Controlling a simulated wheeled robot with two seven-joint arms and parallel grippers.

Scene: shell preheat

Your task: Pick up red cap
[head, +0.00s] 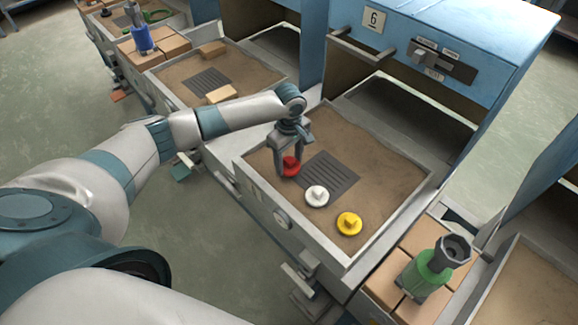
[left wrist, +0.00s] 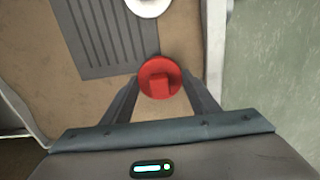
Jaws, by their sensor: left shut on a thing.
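The red cap (head: 291,166) is a round disc with a raised square grip, in the sand-filled tray (head: 389,236) of the unit marked 6. It also shows between the fingers in the left wrist view (left wrist: 160,78). My left gripper (head: 289,164) reaches down into the tray and is shut on the red cap. Whether the cap touches the sand I cannot tell. A white cap (head: 317,196) and a yellow cap (head: 349,223) lie in the same tray, to the right and nearer the front. My right gripper is not in view.
A dark slotted plate (head: 330,174) lies in the tray beside the red cap. The tray's raised walls surround the caps. A green bottle-like tool (head: 428,272) stands on bricks at lower right. A blue one (head: 141,38) stands at upper left. Blue cabinet (head: 450,60) rises behind.

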